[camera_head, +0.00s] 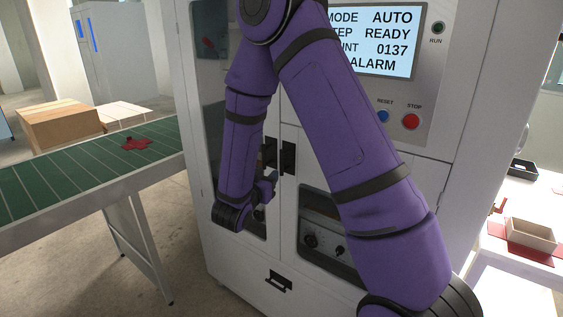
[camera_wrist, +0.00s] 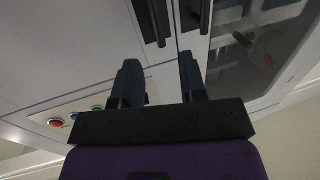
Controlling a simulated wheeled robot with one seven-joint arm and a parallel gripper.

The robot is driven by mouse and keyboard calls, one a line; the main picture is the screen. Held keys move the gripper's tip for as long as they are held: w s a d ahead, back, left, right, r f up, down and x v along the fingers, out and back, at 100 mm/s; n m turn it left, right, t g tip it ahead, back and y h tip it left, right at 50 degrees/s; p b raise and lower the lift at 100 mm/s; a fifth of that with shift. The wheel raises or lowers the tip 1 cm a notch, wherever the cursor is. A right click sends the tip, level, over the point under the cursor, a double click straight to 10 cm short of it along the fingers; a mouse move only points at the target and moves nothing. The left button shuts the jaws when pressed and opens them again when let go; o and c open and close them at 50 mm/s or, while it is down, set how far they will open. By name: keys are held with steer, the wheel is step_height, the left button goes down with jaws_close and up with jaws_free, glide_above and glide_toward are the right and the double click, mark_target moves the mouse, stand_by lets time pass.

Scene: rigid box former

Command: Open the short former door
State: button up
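The former is a white cabinet. Its short door (camera_head: 320,185), right of the centre seam and below the control panel, looks closed, with a window in its lower part. Its dark upright handle (camera_head: 288,157) also shows in the wrist view (camera_wrist: 151,22). The tall door (camera_head: 197,125) is to the left, also closed, with its own handle (camera_head: 269,152) beside the seam. My gripper (camera_head: 268,186) is in front of the doors, just below the handles. In the wrist view the fingers (camera_wrist: 161,80) are apart with nothing between them, short of the handles. My forearm hides part of the short door.
A control panel with a red stop button (camera_head: 411,121) is above the short door. A lower handle (camera_head: 279,281) is beneath. A green conveyor (camera_head: 75,178) stands close on the left; a white table with a tray (camera_head: 530,235) is on the right.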

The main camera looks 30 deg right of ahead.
mark_target(281, 161)
steer(key=x, duration=1)
steer(key=shift+w+d, duration=0.1)
steer(key=shift+d, duration=0.3)
jaws_close()
